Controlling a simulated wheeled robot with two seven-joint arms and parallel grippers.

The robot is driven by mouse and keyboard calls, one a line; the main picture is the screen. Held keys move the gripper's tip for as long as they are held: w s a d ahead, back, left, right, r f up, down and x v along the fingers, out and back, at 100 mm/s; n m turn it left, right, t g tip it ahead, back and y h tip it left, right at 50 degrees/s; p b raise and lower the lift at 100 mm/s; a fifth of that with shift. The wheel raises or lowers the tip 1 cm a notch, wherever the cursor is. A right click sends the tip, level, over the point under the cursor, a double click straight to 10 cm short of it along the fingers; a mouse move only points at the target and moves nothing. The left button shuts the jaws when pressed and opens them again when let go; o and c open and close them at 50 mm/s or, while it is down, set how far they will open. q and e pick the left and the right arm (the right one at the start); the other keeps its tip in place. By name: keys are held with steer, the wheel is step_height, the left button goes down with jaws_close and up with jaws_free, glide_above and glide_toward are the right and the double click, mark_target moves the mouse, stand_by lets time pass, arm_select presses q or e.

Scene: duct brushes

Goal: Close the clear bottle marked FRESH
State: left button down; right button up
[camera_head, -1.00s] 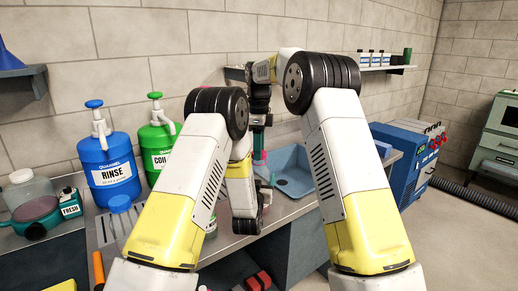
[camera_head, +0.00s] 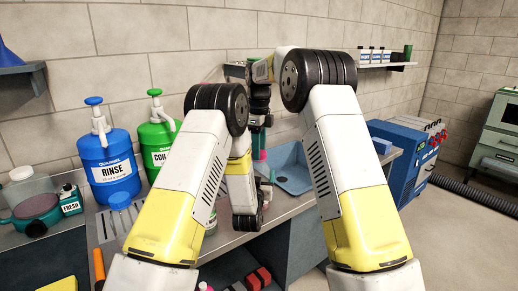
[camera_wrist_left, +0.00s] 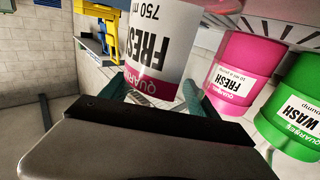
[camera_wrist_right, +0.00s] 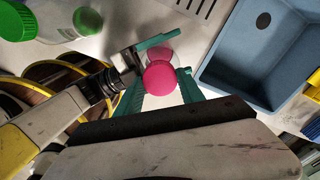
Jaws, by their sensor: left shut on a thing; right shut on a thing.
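The bottle marked FRESH (camera_wrist_left: 160,45), with a white label and magenta band, shows large in the left wrist view. My left gripper (camera_wrist_left: 163,92) is shut on its body, a green finger on each side. In the right wrist view a round pink cap (camera_wrist_right: 160,78) lies between the green fingers of my right gripper (camera_wrist_right: 162,92), which is shut on it. The cap is over the clear bottle, whose body is mostly hidden beneath it. I cannot tell whether the cap is seated. In the head view my right gripper (camera_head: 262,150) is above my left gripper (camera_head: 266,186), both small and partly hidden.
A blue sink (camera_head: 290,175) lies right of the grippers. Pink (camera_wrist_left: 238,65) and green (camera_wrist_left: 290,115) containers stand close in the left wrist view.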

steer(key=m, duration=0.4)
steer(key=shift+m, duration=0.4)
steer(key=m, duration=0.6)
steer(key=o, duration=1.3)
steer(key=shift+r, duration=0.1)
steer(key=shift+r, duration=2.15)
steer(key=shift+c, duration=0.5)
